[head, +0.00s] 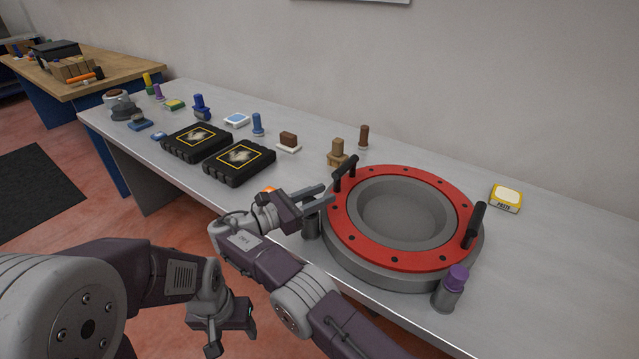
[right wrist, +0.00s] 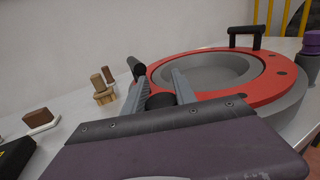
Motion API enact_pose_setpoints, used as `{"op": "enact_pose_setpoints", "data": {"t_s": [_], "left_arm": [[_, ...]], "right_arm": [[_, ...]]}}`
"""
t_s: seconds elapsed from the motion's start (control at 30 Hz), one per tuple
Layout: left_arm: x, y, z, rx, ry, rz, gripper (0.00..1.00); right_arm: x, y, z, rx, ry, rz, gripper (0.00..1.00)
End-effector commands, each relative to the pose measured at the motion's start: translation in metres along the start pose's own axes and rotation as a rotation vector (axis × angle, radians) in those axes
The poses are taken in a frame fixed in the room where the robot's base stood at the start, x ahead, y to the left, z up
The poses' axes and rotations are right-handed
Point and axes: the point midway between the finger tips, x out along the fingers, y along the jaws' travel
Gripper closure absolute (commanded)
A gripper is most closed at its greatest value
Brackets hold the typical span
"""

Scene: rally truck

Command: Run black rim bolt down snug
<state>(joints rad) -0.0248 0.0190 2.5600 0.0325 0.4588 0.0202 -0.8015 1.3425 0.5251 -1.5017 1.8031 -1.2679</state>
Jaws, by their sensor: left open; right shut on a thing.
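The grey round housing (head: 400,277) carries a red ring (head: 437,192) with dark holes around it and two black handles (head: 473,226). My right gripper (head: 318,199) is at the ring's left edge, shut on the black rim bolt (right wrist: 160,101), whose black top shows between the fingers in the right wrist view. A dark grey cylinder (head: 311,227) stands upright below those fingers, beside the housing. A matching cylinder with a purple top (head: 456,278) stands at the housing's front right. My left gripper (head: 230,330) is open and empty, low in front of the table.
Two black cases (head: 240,163) lie left of the housing. Several coloured stamps and pads stand behind, including a tan one (head: 338,152) and a brown one (head: 364,136). A yellow paste box (head: 506,198) sits at the right. The table's right end is clear.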

Motion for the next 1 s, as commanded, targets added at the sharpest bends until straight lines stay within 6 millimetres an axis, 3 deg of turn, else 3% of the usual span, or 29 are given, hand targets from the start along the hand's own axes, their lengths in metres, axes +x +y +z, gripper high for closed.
{"op": "enact_pose_setpoints", "data": {"t_s": [0.53, 0.57, 0.63, 1.0], "left_arm": [[-0.0067, 0.0001, -0.0007, 0.0, 0.0, 0.0, 0.4], [-0.0067, 0.0001, -0.0007, 0.0, 0.0, 0.0, 0.4], [-0.0067, 0.0001, -0.0007, 0.0, 0.0, 0.0, 0.4], [-0.0095, 0.0002, -0.001, 0.0, 0.0, 0.0, 0.4]], "right_arm": [[0.0005, -0.0014, 0.0008, 0.006, 0.002, -0.014, 1.0], [0.0005, -0.0014, 0.0007, 0.005, 0.002, -0.014, 0.62], [0.0005, -0.0015, 0.0005, 0.005, 0.002, -0.014, 0.45], [0.0024, -0.0019, 0.001, 0.002, 0.003, -0.016, 0.45]]}}
